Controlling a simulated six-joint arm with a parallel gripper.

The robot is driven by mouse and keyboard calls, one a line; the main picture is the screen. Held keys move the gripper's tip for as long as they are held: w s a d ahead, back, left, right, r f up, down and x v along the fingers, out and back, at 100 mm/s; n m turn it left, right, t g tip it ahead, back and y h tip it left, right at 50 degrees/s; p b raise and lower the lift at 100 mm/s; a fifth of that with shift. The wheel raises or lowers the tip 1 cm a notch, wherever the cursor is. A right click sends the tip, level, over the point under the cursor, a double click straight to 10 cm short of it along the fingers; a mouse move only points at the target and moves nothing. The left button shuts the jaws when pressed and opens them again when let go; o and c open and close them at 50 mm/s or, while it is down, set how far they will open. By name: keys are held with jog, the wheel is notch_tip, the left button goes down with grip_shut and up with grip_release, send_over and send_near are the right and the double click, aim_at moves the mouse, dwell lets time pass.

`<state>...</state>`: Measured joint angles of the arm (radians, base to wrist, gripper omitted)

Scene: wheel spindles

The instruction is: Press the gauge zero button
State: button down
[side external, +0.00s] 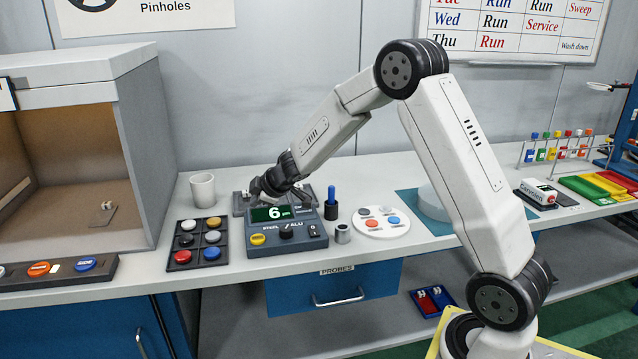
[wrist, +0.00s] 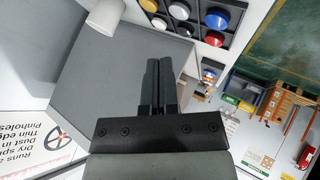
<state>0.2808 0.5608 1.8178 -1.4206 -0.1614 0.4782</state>
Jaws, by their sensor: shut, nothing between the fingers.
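The gauge (side external: 305,243) is a dark grey box on the bench with a green display reading 6. Its front face has a yellow button (side external: 258,239), a black knob (side external: 286,232) near the STEEL and ALU lettering, and a small control (side external: 314,230) at the right. I cannot read which one is marked zero. My gripper (side external: 256,187) is above the rear left of the gauge, apart from the yellow button. In the wrist view my gripper (wrist: 160,85) is shut and empty. The gauge does not show there.
A black tray of coloured caps (side external: 182,255) lies left of the gauge, with a white cup (side external: 203,190) behind it. A blue-topped probe (side external: 331,203) and a white disc with coloured buttons (side external: 381,236) stand right. A grey booth (side external: 140,140) is at far left.

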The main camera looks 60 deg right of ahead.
aim_at(255, 236)
jog(key=shift+f, duration=3.95)
jog(key=shift+f, duration=0.85)
dwell(0.6)
jog(key=shift+r, duration=0.8)
jog(key=shift+r, duration=0.15)
jog(key=shift+r, duration=2.4)
jog(key=shift+s, duration=0.1)
